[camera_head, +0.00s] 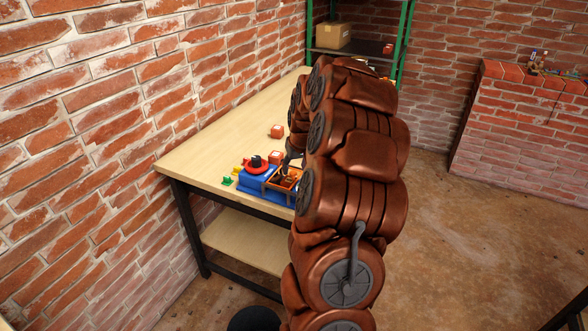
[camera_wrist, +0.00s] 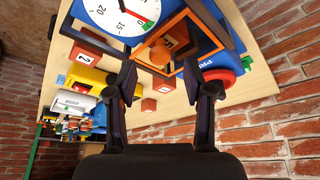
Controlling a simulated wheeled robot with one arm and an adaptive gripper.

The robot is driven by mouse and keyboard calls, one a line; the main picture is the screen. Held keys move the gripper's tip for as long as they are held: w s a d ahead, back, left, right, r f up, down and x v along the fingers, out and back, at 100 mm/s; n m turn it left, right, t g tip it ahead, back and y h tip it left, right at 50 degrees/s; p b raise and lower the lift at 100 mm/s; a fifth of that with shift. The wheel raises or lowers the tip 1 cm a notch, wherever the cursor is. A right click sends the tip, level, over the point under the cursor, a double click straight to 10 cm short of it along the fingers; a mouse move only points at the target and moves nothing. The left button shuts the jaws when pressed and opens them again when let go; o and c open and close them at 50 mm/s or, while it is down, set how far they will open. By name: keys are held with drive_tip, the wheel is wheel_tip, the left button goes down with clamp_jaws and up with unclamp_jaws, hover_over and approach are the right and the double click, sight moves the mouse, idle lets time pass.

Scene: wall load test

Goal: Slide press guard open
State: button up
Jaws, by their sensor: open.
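The press is a blue device on the wooden table in the head view. Its guard (camera_head: 283,180) looks like an orange-brown frame at the front, and a red round part (camera_head: 257,164) sits beside it. I cannot tell whether a tip touches. My arm hides most of my gripper in the head view.
Loose red-orange blocks (camera_head: 277,131) lie on the wooden table (camera_head: 215,135). Small green pieces (camera_head: 227,181) lie left of the press. In the wrist view a numbered block (camera_wrist: 86,56) and a yellow device (camera_wrist: 84,80) are at left. A brick wall (camera_head: 110,110) borders the table.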

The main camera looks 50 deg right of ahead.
drive_tip(key=shift+x, duration=1.35)
drive_tip(key=shift+c, duration=0.4)
clamp_jaws()
